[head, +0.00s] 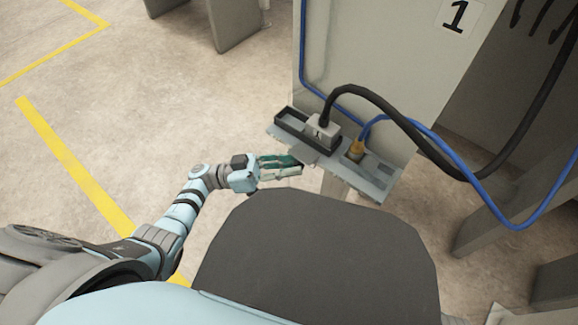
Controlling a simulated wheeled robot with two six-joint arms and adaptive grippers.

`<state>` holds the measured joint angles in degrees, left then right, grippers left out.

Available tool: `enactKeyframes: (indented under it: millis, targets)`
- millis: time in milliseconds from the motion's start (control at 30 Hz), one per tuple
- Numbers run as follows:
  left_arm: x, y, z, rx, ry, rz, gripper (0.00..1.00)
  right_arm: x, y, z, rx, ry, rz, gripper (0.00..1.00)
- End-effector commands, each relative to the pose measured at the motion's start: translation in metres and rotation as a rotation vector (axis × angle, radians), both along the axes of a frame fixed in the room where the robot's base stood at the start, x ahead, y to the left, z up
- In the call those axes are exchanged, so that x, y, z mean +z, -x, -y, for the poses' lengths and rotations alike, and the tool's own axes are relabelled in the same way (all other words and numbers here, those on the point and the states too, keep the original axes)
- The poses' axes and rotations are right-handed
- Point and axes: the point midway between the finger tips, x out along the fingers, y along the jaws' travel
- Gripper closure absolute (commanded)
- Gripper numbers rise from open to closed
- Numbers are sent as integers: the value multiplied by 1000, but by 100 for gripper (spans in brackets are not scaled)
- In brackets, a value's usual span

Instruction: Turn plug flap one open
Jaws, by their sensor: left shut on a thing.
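A grey plug marked 1 (322,133) sits in a dark-framed socket slot on a grey ledge at the front of the cabinet. A thick black cable rises from its top. A small flat grey piece, which looks like plug flap one (308,153), sticks out from the ledge's edge in front of the plug. My left gripper (298,165) reaches in from the left, with its fingers at this piece and shut on it. The exact contact is small and partly hidden by the fingers. My right gripper is not in view.
The black cable (416,133) arches right. The tall grey cabinet (385,65) with a "1" label stands behind. Floor (150,110) at left is clear, with yellow lines.

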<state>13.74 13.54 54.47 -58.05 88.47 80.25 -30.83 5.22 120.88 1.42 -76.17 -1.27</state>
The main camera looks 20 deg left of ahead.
Motion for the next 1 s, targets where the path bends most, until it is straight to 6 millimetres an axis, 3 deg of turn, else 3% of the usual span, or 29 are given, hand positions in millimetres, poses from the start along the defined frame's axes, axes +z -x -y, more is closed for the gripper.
enactKeyframes:
  millis: [267,300,400,733,1000]
  targets:
    - [-1,0,0,1,0,4,100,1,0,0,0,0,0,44]
    - [-1,0,0,1,0,4,77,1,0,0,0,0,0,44]
    - [-1,0,0,1,0,4,61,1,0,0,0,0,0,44]
    - [-2,1,-3,0,-1,3,60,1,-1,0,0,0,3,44]
    - [-17,14,-53,3,-2,1,60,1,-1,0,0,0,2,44]
